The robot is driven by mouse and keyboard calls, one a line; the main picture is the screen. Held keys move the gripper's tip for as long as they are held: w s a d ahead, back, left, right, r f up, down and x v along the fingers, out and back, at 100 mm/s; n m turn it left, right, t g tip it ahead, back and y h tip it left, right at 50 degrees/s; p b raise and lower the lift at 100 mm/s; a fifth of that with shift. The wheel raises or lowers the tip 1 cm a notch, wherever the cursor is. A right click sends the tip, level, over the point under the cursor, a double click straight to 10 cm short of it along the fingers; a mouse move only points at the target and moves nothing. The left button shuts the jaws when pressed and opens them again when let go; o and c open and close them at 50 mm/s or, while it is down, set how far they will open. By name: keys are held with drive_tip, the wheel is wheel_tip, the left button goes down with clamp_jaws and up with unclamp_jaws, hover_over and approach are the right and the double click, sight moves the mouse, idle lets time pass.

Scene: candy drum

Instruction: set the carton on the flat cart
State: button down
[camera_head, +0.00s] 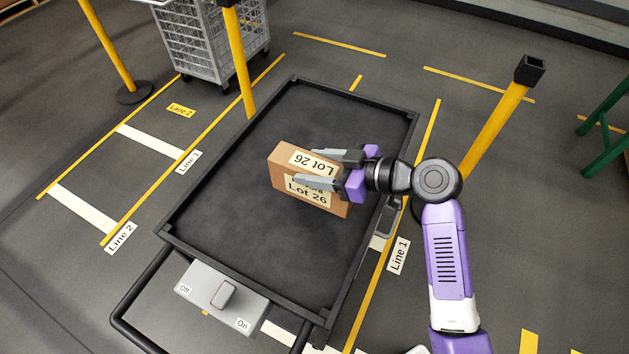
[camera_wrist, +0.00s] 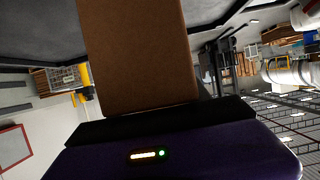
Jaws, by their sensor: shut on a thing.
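The carton (camera_head: 308,189) is a brown box with white "Lot 26" labels on its top and side. My gripper (camera_head: 321,170) is shut on the carton, with grey fingers along its top and side. The flat cart (camera_head: 220,228) is a black, low-rimmed deck with a bar handle at its lower left end. The carton is over the middle of the deck in the head view; I cannot tell whether it touches the deck. In the wrist view the carton's plain brown face (camera_wrist: 138,55) fills the upper middle.
A grey box with an Off/On switch (camera_head: 222,296) is at the cart's handle end. A grey wire cage (camera_head: 211,40) stands behind. Yellow posts (camera_head: 495,120) stand at the right and back left. Yellow and white floor lines surround the cart. Most of the deck is bare.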

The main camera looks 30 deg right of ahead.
drive_tip(key=shift+f, duration=3.05)
drive_tip(key=shift+f, duration=0.1)
drive_tip(key=c, duration=0.5)
unclamp_jaws()
drive_tip(key=shift+s+d, duration=0.1)
drive_tip(key=b+v, duration=0.2)
drive_tip(key=v, duration=1)
